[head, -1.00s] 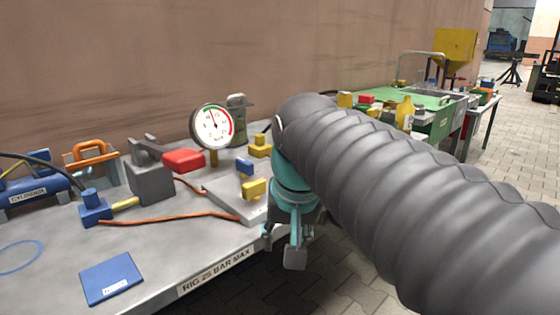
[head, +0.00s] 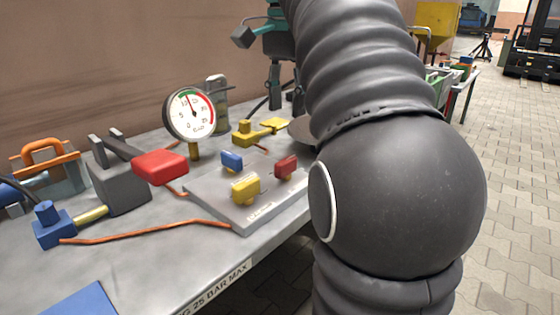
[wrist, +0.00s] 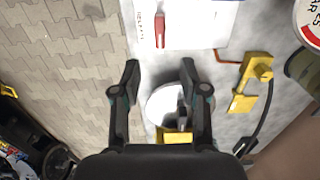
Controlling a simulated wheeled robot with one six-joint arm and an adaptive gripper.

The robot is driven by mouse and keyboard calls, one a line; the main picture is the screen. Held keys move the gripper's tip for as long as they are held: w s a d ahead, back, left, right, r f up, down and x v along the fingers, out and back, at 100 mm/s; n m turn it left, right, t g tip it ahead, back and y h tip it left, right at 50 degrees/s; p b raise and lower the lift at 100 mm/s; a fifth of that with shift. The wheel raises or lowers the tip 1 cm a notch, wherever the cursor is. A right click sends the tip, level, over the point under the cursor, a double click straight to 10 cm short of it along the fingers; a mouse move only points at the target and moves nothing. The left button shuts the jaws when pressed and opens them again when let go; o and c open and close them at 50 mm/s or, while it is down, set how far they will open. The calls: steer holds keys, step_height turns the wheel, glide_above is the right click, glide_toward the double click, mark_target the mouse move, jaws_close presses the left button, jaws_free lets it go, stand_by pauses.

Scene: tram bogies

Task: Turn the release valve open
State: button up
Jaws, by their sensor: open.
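A grey plate (head: 245,220) on the bench carries a blue knob (head: 231,161), a yellow knob (head: 245,190) and a red knob (head: 286,167). A yellow valve body with a flat lever (head: 258,131) stands behind the plate, and shows at right in the wrist view (wrist: 250,82). I cannot tell which is the release valve. My gripper (head: 284,105) is open above the bench's far end, behind the plate. In the wrist view, my gripper (wrist: 160,76) is empty, with the red knob (wrist: 160,29) beyond its fingertips.
A round gauge (head: 190,115) stands behind the plate. A red-handled grey block (head: 120,178) and a blue fitting (head: 53,226) with an orange hose are at left. A pale round disc with a yellow block (wrist: 178,136) lies below my fingers.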

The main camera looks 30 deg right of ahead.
mark_target(286, 160)
step_height(286, 160, down, 12)
steer(key=b, duration=0.3)
steer(key=shift+f+b, duration=0.15)
steer(key=shift+b, duration=0.15)
jaws_close()
